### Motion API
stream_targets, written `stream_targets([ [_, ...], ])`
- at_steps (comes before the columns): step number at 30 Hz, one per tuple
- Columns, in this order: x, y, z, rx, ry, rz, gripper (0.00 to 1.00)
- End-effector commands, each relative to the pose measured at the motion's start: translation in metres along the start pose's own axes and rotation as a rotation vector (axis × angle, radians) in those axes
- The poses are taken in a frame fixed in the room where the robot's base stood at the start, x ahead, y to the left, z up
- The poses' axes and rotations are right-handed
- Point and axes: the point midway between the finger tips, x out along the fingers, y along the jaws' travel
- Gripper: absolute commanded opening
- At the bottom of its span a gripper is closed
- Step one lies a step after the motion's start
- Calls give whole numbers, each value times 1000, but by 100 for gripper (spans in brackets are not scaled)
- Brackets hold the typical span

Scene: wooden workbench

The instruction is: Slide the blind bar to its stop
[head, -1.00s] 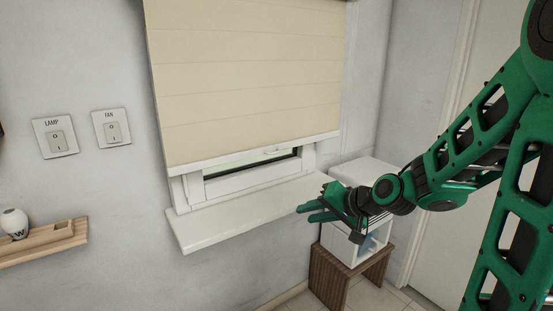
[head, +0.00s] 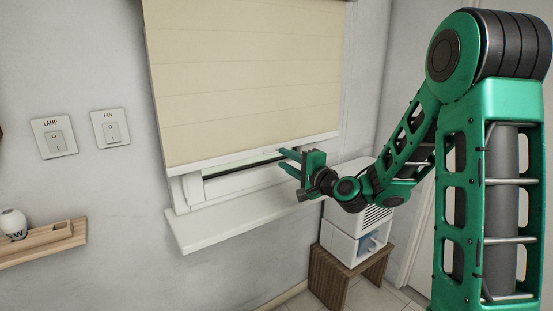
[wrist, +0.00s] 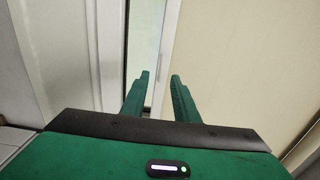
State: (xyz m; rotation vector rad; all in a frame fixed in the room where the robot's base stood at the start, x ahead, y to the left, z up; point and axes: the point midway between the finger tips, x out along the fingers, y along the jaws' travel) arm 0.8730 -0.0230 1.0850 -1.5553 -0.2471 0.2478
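The cream blind (head: 240,85) is lowered over most of the window. Its white bottom bar (head: 215,160) runs along the lower hem, a little above the sill. My gripper (head: 283,160) is at the right part of the bar, with its fingers pointing left toward it, one above the other. In the wrist view my gripper (wrist: 159,77) is open, with a gap between the fingertips. There the pale bar (wrist: 160,45) lies ahead of that gap, with the blind's fabric (wrist: 220,60) to the right. I cannot tell whether the fingers touch the bar.
The white window sill (head: 215,230) juts out below the bar. A white appliance (head: 360,235) stands on a brown stool (head: 335,275) below my arm. A LAMP switch (head: 54,138), a FAN switch (head: 111,128) and a wooden shelf (head: 45,243) are on the left wall.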

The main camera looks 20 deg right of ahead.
Motion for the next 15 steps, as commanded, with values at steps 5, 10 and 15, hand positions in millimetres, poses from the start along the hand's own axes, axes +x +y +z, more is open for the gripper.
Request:
stream_targets([
  [5,26,0,0,-2,-1,-1,27],
  [10,40,0,0,-1,0,0,27],
  [15,43,0,0,-1,1,1,27],
])
